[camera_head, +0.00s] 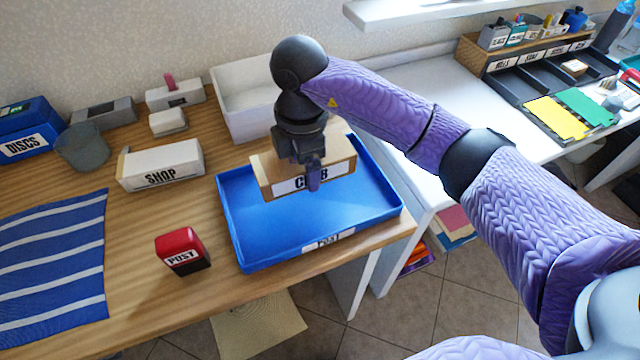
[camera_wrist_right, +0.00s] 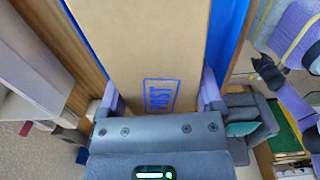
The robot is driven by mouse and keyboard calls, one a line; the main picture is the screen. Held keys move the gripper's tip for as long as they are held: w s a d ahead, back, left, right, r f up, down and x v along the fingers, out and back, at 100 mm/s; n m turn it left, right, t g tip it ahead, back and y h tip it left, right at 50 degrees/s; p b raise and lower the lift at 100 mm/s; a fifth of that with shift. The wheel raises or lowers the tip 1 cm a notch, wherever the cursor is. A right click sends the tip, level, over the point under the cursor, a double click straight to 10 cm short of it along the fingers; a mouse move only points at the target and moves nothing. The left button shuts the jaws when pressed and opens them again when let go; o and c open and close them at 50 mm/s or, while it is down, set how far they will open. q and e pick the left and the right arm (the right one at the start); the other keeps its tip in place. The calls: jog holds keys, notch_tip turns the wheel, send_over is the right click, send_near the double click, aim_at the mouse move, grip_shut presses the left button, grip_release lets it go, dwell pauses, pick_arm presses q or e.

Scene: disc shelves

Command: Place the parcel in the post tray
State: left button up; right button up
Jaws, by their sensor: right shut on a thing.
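The parcel is a brown cardboard box (camera_head: 341,165) with a white label on its front, partly covered by my gripper. In the right wrist view the parcel (camera_wrist_right: 150,40) has a blue POST stamp on its face. My right gripper (camera_head: 312,178) is shut on the parcel, with a finger on each side in the wrist view (camera_wrist_right: 160,95). The parcel is over the back half of the blue post tray (camera_head: 275,237); I cannot tell whether its underside touches the tray floor. My left gripper is out of view.
A red POST stamp (camera_head: 182,250) stands left of the tray. A white SHOP box (camera_head: 162,165), a grey cup (camera_head: 82,148) and a blue DISCS box (camera_head: 30,130) are further left. A white bin (camera_head: 245,95) stands behind the tray. A striped blue cloth (camera_head: 50,270) lies front left.

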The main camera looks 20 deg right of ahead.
aim_at(307, 198)
notch_tip(307, 198, down, 7)
jog(key=shift+r+b, duration=0.1)
jog(key=shift+b, duration=0.95)
jog(key=shift+r, duration=0.15)
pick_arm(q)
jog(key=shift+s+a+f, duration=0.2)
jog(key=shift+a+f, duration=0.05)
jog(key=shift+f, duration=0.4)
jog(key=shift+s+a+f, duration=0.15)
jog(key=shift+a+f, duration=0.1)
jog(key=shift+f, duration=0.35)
pick_arm(e)
jog(key=o, duration=1)
jog(key=shift+o, duration=0.7)
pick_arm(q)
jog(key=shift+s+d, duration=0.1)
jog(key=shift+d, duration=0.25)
